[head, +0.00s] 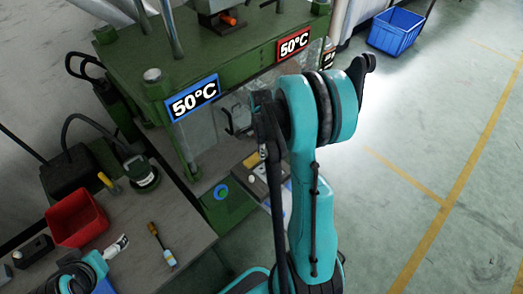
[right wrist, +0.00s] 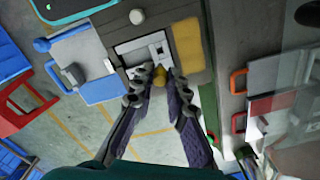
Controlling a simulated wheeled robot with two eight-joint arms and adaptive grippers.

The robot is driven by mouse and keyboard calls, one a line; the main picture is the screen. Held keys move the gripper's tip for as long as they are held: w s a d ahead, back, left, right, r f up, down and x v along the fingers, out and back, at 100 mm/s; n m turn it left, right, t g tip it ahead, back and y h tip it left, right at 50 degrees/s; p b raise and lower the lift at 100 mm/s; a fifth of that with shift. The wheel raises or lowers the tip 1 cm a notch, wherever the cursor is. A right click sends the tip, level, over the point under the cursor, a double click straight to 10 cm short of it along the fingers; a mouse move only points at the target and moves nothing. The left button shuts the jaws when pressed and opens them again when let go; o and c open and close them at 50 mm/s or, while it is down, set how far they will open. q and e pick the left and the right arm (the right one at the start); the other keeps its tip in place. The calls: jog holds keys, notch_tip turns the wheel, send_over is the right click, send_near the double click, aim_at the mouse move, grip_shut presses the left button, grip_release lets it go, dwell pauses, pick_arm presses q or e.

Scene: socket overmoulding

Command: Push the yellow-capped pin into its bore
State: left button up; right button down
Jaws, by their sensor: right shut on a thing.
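The yellow cap of the pin (right wrist: 159,76) shows between the fingertips of my right gripper (right wrist: 157,80) in the right wrist view. The gripper is shut on it. The pin's shaft and its bore are hidden by the cap and fingers, so I cannot tell how deep it sits. A pale block with a dark slot (right wrist: 146,50) lies just beyond the cap. In the head view my right gripper (head: 263,150) is small and dark beside the press, and the pin cannot be made out. My left gripper is not seen; only a teal arm part shows at the lower left.
A green press (head: 200,60) with 50°C signs stands behind the work spot. A yellow pad (right wrist: 188,45) and white knob (right wrist: 137,17) flank the block. Open floor lies right.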

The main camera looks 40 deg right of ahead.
jog(key=shift+f, duration=0.1)
jog(key=shift+f+b, duration=4)
jog(key=shift+f, duration=0.25)
jog(key=c, duration=1.4)
grip_release()
jog(key=shift+c, duration=0.2)
jog(key=shift+r, duration=0.15)
notch_tip(320, 180, up, 12)
jog(key=shift+f, duration=0.15)
